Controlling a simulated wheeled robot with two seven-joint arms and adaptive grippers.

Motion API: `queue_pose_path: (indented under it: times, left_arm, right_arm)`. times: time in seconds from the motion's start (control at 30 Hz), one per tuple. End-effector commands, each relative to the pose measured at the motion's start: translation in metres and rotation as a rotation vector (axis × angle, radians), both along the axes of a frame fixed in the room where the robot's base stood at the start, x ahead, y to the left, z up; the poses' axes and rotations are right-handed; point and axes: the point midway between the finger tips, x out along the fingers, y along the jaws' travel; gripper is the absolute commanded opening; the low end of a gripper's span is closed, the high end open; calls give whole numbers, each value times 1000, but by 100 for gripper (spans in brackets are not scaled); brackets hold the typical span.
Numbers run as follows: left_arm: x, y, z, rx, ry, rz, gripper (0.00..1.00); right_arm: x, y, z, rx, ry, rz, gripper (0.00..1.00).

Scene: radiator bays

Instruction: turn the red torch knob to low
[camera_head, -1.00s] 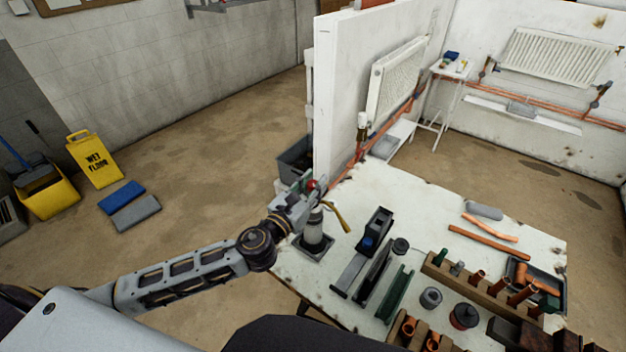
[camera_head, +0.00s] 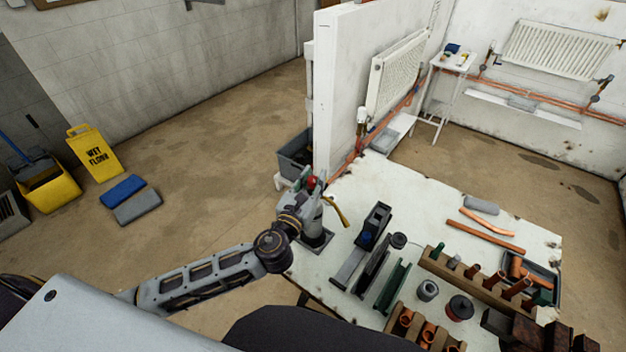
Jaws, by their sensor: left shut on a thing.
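The torch (camera_head: 312,225) stands upright at the left edge of the white worktable, its grey cylinder in a dark square base (camera_head: 318,245) and a brass nozzle tube (camera_head: 342,211) slanting to the right. The red knob (camera_head: 313,181) shows small at the top of the torch. My left gripper (camera_head: 308,190) is at the torch's top, shut on the red knob as far as I can tell. The fingers and part of the knob overlap, so the knob's setting is too small to read. My right gripper is not in view.
The worktable (camera_head: 395,190) holds dark and green metal channels (camera_head: 392,286), wooden racks of copper fittings (camera_head: 470,276) and loose copper pipes (camera_head: 486,238) right of the torch. A white partition wall (camera_head: 340,90) rises just behind. A dark bin (camera_head: 294,158) stands on the floor beyond.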

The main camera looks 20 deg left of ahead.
Motion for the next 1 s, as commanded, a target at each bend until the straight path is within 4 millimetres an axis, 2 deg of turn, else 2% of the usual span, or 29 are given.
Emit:
queue_pose_path:
  times: [0.03, 0.2, 0.67, 1.0]
  left_arm:
    - [0, 0, 0, 0, -1, 0, 30]
    - [0, 0, 0, 0, 0, 0, 49]
    - [-3, 0, -1, 1, 1, 0, 49]
    - [-25, 2, -1, 1, 2, -1, 49]
  right_arm:
    - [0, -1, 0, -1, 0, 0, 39]
    - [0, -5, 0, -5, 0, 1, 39]
    - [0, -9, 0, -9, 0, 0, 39]
    - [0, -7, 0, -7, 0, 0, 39]
